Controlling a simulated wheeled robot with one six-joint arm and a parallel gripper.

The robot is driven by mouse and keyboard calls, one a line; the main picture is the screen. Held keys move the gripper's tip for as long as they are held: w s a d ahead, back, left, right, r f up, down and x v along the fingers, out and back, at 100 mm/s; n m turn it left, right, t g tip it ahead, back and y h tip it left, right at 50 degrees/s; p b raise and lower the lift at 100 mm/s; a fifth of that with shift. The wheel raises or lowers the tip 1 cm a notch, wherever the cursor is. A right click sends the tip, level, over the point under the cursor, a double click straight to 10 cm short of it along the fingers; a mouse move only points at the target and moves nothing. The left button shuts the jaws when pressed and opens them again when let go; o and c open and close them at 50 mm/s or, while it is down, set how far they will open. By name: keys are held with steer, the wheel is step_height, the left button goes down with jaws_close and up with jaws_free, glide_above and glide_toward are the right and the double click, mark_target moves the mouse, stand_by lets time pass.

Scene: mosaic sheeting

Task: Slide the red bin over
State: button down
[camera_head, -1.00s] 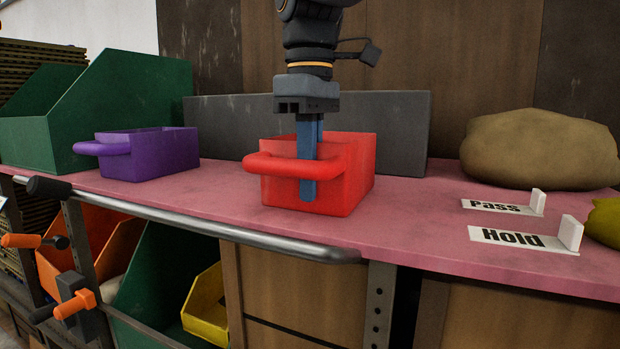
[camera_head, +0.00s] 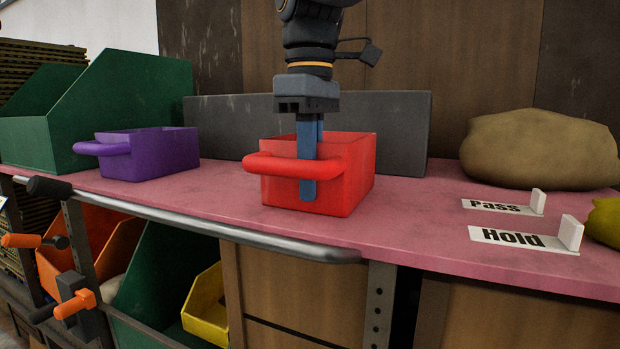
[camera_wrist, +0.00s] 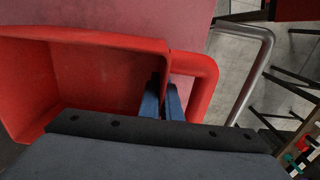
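The red bin (camera_head: 355,180) stands upright on the pink worktop (camera_head: 400,215), its loop handle towards the front; it also shows in the wrist view (camera_wrist: 100,42). My gripper (camera_head: 309,188) points straight down at the bin's handle side. One blue finger passes down inside the handle loop, in front of the front wall. The other goes down behind that wall, its tip hidden. In the wrist view the fingers (camera_wrist: 163,92) sit close together on either side of the wall, and my gripper looks shut on it. The bin looks empty where visible.
A purple bin (camera_head: 165,152) stands to the left, before a green bin (camera_head: 130,95). A grey panel (camera_head: 400,130) stands behind the red bin. Pass (camera_head: 490,206) and Hold (camera_head: 505,238) labels and a tan sack (camera_head: 540,150) are right. A metal rail (camera_head: 210,227) runs along the front edge.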

steer(key=shift+a, duration=0.1)
steer(key=shift+w+a+r+p, duration=0.1)
steer(key=shift+w+a+p, duration=0.6)
steer(key=shift+a+p, duration=1)
steer(key=shift+w+a+p, duration=0.75)
steer(key=shift+a+p, duration=0.25)
steer(key=shift+a, duration=1.4)
steer(key=shift+w+a+r+p, duration=0.1)
steer(key=shift+w+a+p, duration=0.6)
steer(key=shift+a+p, duration=1)
steer(key=shift+w+a+f+b, duration=0.1)
steer(key=shift+w+a, duration=0.5)
steer(key=shift+a, duration=1.25)
steer(key=shift+w+a+b, duration=0.15)
steer(key=shift+w+a, duration=0.45)
steer(key=shift+a, duration=1.2)
steer(key=shift+w+a+f+b, duration=0.1)
steer(key=shift+w+a, duration=0.5)
steer(key=shift+a, duration=1.25)
steer(key=c, duration=1.9)
jaws_free()
steer(key=shift+r, duration=0.15)
